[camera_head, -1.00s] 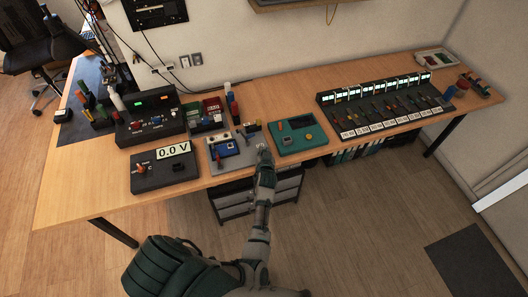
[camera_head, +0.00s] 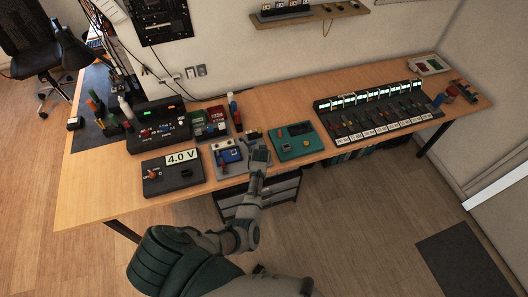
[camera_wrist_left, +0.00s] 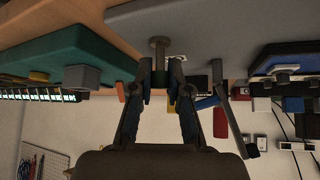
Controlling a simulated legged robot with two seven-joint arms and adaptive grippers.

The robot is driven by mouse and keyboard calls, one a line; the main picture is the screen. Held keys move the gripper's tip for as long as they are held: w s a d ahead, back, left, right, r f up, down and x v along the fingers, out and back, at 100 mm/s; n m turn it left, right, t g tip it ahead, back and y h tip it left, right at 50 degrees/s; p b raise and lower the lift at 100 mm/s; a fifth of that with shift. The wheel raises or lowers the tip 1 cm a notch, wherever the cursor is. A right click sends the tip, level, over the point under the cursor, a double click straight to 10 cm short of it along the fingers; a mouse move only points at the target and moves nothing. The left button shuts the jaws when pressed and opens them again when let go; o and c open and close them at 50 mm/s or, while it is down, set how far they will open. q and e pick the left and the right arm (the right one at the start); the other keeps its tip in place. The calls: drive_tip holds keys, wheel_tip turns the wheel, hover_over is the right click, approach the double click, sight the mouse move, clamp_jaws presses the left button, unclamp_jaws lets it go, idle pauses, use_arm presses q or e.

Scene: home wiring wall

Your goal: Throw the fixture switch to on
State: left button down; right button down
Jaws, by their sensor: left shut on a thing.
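The fixture is a light grey plate (camera_head: 218,146) with a blue part (camera_head: 230,156) on it, near the front edge of the bench. In the left wrist view, the plate (camera_wrist_left: 205,25) fills the top, and a short brownish switch stem (camera_wrist_left: 159,47) with a round base stands out from it. My left gripper (camera_head: 257,148) is over the plate's right side. In the wrist view my left gripper (camera_wrist_left: 160,78) has its fingertips closed around the stem. The stem's end is hidden between the fingers. My right gripper is not in view.
A black box with a display reading 4.0 V (camera_head: 181,157) is left of the fixture. A teal box (camera_head: 293,143) is close on the right. A long grey lever (camera_wrist_left: 227,115) stands beside the fingers in the wrist view. A black slider panel (camera_head: 370,117) lies farther right.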

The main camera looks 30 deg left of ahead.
use_arm(q)
drive_tip(key=shift+w+a+r+h, duration=0.25)
drive_tip(key=shift+w+r+h, duration=0.05)
drive_tip(key=shift+w+r, duration=0.2)
drive_tip(key=shift+w+a+f+g+h, duration=0.1)
drive_tip(key=shift+a+f+g+h, duration=0.2)
drive_tip(key=shift+g+h, duration=0.3)
drive_tip(key=shift+w+a+f+n+g+h, duration=0.2)
drive_tip(key=shift+n+g+h, duration=0.2)
drive_tip(key=shift+g+h, duration=0.35)
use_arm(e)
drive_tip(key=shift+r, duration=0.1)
use_arm(q)
drive_tip(key=c, duration=1.1)
unclamp_jaws()
drive_tip(key=shift+c, duration=0.2)
drive_tip(key=shift+f+g, duration=0.25)
